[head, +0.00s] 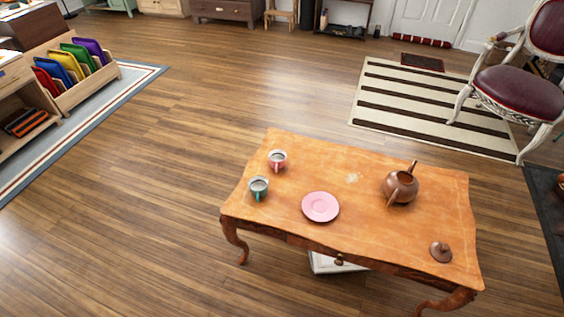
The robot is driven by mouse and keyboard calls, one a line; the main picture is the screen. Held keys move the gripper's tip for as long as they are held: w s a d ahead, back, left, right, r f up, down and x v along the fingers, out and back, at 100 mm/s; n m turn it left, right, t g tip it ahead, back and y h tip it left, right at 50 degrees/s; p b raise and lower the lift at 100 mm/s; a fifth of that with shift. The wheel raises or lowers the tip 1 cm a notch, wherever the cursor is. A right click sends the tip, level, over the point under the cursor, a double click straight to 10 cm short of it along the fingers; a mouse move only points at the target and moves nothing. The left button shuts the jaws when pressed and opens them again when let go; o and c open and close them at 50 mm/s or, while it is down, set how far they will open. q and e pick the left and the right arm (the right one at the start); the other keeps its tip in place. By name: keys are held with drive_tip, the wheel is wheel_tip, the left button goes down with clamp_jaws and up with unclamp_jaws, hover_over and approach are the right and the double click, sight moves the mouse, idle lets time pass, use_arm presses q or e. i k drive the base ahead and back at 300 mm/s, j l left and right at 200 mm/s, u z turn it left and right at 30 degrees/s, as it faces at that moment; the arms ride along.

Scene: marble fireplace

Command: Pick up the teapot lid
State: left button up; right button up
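The brown teapot lid (441,252) lies on the wooden table (380,234) near its front right corner, with its knob upward. The brown teapot (401,187) stands uncovered on the table, behind the lid and a little to its left. Its open top shows. A pink saucer (320,207) lies left of the teapot. Two cups stand at the table's left side, one pink (277,160) and one teal (258,188). Neither of my grippers shows in the head view.
Wooden floor (150,220) lies open to the left of the table. A striped rug (410,105) and a red-seated chair (520,90) are behind it on the right. A shelf with coloured trays (70,70) stands at the far left. A white object (330,263) is under the table.

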sight(442, 252)
drive_tip(key=z, duration=1.7)
